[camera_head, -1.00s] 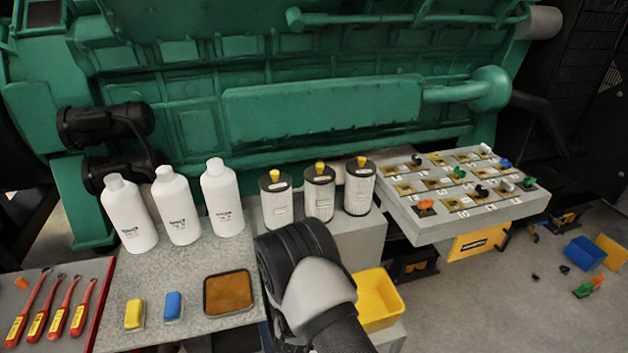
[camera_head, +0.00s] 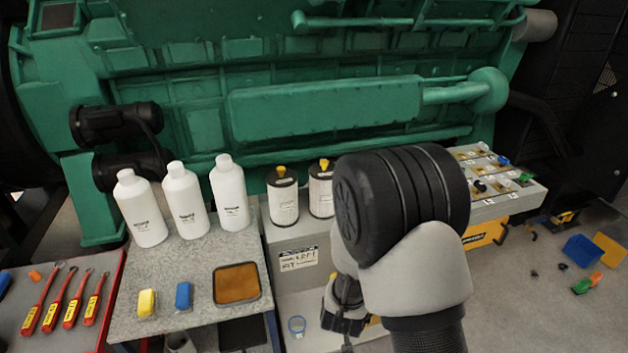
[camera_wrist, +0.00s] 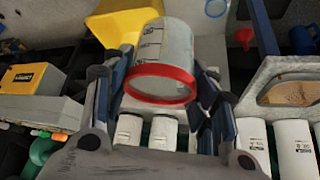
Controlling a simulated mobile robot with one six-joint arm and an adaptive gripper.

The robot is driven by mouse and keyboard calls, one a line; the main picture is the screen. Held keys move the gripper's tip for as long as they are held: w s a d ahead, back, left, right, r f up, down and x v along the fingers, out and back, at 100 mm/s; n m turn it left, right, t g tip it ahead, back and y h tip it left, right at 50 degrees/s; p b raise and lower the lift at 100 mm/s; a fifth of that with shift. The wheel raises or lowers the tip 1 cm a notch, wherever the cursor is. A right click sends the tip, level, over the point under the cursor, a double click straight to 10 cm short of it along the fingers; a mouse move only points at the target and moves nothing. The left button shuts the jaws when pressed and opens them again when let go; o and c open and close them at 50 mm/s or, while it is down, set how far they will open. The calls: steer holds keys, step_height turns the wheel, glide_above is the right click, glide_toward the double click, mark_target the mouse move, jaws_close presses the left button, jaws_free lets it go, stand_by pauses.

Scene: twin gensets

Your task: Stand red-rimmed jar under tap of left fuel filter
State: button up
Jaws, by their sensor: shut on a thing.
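The red-rimmed jar (camera_wrist: 163,50) is clear with dark marks on its side. In the wrist view it sits between the fingers of my gripper (camera_wrist: 163,78), which is shut on it, with its red rim facing the camera. In the head view my gripper (camera_head: 345,308) hangs below my wrist, right of and lower than the left fuel filter (camera_head: 284,200); the jar cannot be made out there. The left filter is a white cylinder with a black top and yellow knob. The middle filter (camera_head: 320,192) is partly covered; my arm hides the third. I cannot make out the taps.
The filters stand on a grey block with a label (camera_head: 298,259). A blue-rimmed jar (camera_head: 297,325) is on the lower ledge. White bottles (camera_head: 187,200), sponges and a brown tray (camera_head: 259,284) occupy the left table. A yellow bin (camera_wrist: 118,22) shows in the wrist view.

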steer(key=d+r, duration=0.3)
steer(key=r, duration=0.4)
steer(key=s+d+r+n+y, duration=0.1)
steer(key=d+r, duration=0.2)
steer(key=r, duration=0.4)
steer(key=shift+s+d+r+n, duration=0.15)
steer(key=shift+d+r+n, duration=0.15)
steer(key=shift+d+r, duration=0.05)
steer(key=shift+f, duration=0.1)
